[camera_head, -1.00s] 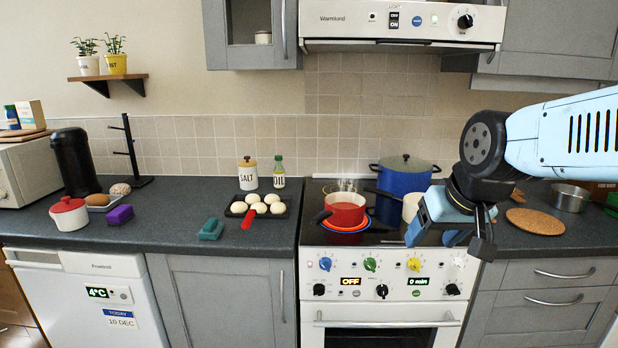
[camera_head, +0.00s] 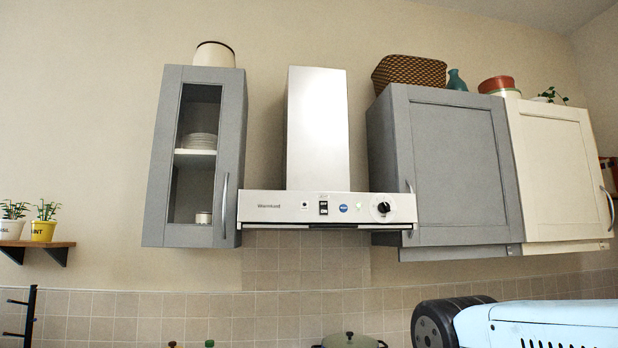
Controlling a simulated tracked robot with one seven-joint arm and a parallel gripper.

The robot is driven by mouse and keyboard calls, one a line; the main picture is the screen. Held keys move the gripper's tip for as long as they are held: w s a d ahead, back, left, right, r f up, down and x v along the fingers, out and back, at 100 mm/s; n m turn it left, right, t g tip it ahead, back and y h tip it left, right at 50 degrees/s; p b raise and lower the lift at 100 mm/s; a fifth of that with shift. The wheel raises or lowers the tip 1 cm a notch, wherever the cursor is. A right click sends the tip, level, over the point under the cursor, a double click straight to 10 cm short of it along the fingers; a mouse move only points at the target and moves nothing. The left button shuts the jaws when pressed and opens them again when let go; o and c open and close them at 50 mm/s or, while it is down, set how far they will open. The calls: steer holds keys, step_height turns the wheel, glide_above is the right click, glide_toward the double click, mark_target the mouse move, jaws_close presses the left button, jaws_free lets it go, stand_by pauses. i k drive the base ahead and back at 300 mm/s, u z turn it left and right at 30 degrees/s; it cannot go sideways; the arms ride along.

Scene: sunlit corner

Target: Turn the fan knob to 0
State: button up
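The fan knob (camera_head: 383,207) is a round black dial with a light mark, at the right end of the range hood's white front panel (camera_head: 290,207). The numbers around it are too small to read. To its left on the panel are a blue round button (camera_head: 343,208) and a black two-part switch (camera_head: 323,208). Part of my blue arm shows at the lower right, well below the hood. My gripper is below the picture's edge and hidden from view. Nothing touches the knob.
A grey glass-door cabinet (camera_head: 200,150) hangs left of the hood. A grey cabinet (camera_head: 455,165) and a cream cabinet (camera_head: 560,170) hang right of it. The wall below the hood is tiled. A green pot lid (camera_head: 350,341) shows at the bottom.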

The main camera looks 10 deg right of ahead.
mark_target(384, 207)
steer(key=k, duration=1.1)
steer(key=z, duration=0.7)
steer(key=i, duration=1.5)
steer(key=z, duration=0.4)
